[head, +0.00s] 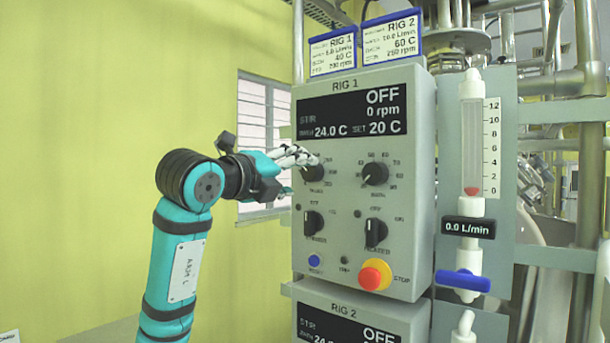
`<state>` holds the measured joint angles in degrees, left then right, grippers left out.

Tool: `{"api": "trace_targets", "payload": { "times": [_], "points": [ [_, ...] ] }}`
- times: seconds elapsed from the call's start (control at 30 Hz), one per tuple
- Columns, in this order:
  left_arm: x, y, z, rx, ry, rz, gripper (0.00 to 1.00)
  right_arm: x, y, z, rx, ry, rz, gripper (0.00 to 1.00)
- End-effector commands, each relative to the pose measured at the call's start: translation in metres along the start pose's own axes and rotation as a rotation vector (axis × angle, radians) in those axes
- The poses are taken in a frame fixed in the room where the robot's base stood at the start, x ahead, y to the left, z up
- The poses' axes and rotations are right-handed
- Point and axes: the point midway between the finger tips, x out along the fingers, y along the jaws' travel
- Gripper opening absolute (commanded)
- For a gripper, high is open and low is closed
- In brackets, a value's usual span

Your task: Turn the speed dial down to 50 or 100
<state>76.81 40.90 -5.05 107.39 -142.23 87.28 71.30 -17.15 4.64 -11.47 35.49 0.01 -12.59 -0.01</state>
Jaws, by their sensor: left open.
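The RIG 1 control box (346,88) faces me in the head view. Its display (352,112) reads OFF, 0 rpm, bath 24.0 C, set 20 C. The upper left dial (315,173) is dark and partly hidden behind my left fingertips; its setting cannot be read. My left gripper (300,160) is open, with its fingers at this dial; whether they touch it I cannot tell. The upper right dial (375,174) is uncovered. My right gripper is not in view.
Two lower switches (375,232), a blue button (314,261) and a red and yellow stop knob (375,275) sit below the dials. A flow meter (472,140) with a blue valve handle (462,280) stands at right. The RIG 2 box (345,318) is underneath. Left of the box is free room.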

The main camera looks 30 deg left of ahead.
Motion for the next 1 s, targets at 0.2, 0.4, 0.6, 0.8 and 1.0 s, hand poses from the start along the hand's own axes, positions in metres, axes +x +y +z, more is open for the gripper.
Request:
{"api": "trace_targets", "payload": {
  "times": [0.2,0.4,0.6,0.8,1.0],
  "points": [
    [-0.045,0.000,0.000,0.003,-0.002,0.001,0.62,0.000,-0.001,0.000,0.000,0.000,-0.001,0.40],
    [-0.066,0.000,-0.001,0.002,0.001,0.001,0.62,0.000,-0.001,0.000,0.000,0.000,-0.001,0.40],
    [-0.069,0.001,-0.001,0.001,0.002,0.002,0.62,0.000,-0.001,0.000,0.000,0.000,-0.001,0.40],
    [-0.069,0.001,-0.001,0.001,0.002,0.002,0.62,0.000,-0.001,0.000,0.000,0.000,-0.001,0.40],
    [-0.069,0.000,-0.001,0.001,0.002,0.001,0.62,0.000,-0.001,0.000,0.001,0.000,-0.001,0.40]
  ]
}}
